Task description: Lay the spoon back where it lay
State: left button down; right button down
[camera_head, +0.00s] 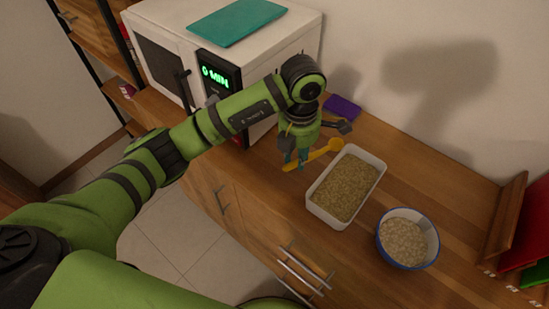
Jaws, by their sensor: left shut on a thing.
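A yellow-orange spoon (325,149) shows at the middle of the wooden counter, just left of the white tray. Its wider end points to the upper right and its handle runs to the lower left. My left gripper (296,161) points down over the handle and is shut on the spoon. The fingers hide part of the handle. I cannot tell whether the spoon touches the counter. My right gripper is not in view.
A white rectangular tray (377,164) of grain stands right of the spoon, with a blue-rimmed bowl (382,247) of pale flakes beyond. A microwave (170,22) with a teal board (236,22) on top stands left. A purple item (342,106) lies by the wall.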

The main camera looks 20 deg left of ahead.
pick_arm(q)
jog(key=p, duration=0.2)
send_over(272, 170)
notch_tip(272, 170, down, 4)
jog(key=shift+d+r, duration=0.1)
jog(key=shift+r, duration=0.05)
notch_tip(272, 170, down, 4)
jog(key=shift+r+p, duration=0.25)
jog(key=shift+p, duration=0.25)
jog(key=shift+f, duration=0.45)
jog(key=shift+f, duration=0.15)
jog(key=c, duration=1)
grip_release()
jog(key=shift+c, duration=0.2)
